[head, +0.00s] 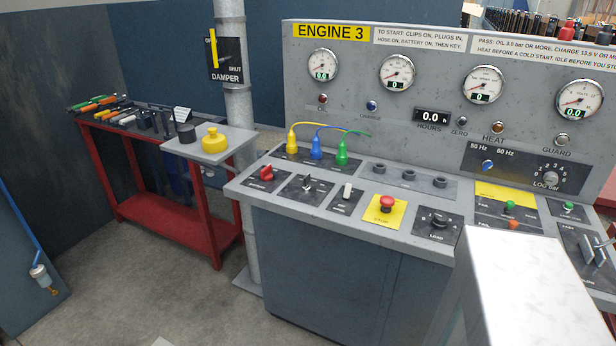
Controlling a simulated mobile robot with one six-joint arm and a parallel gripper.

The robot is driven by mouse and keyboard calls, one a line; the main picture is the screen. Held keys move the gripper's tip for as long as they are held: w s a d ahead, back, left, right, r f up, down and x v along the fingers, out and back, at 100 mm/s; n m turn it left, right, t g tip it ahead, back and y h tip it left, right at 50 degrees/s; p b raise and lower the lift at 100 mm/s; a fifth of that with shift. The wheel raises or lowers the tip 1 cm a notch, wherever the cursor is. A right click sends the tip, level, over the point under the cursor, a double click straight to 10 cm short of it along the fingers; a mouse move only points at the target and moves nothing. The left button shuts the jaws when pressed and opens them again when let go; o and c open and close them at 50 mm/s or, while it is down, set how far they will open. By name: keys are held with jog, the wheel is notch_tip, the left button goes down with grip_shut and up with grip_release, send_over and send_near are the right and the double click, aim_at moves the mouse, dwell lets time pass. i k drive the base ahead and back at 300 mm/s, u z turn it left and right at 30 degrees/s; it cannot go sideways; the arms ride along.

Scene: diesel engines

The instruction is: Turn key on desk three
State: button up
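The desk marked ENGINE 3 (331,33) stands in the middle and right of the head view, with a sloping control top. A small dark key-like switch (307,184) sits on a black plate at the left of the top. It lies between a red rotary handle (265,173) and a white toggle (347,190). Its exact turned position is too small to tell. My gripper is not in view.
A red mushroom button (386,204) on a yellow plate and a black load knob (438,221) sit further right. Yellow, blue and green plugs (316,149) with cables stand behind the key. A red tool bench (165,215) stands left, with open floor before it.

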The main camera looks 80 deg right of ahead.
aim_at(306, 187)
jog(key=u, duration=0.05)
jog(key=k, duration=1.8)
jog(key=z, duration=0.35)
jog(key=i, duration=1)
jog(key=z, duration=0.05)
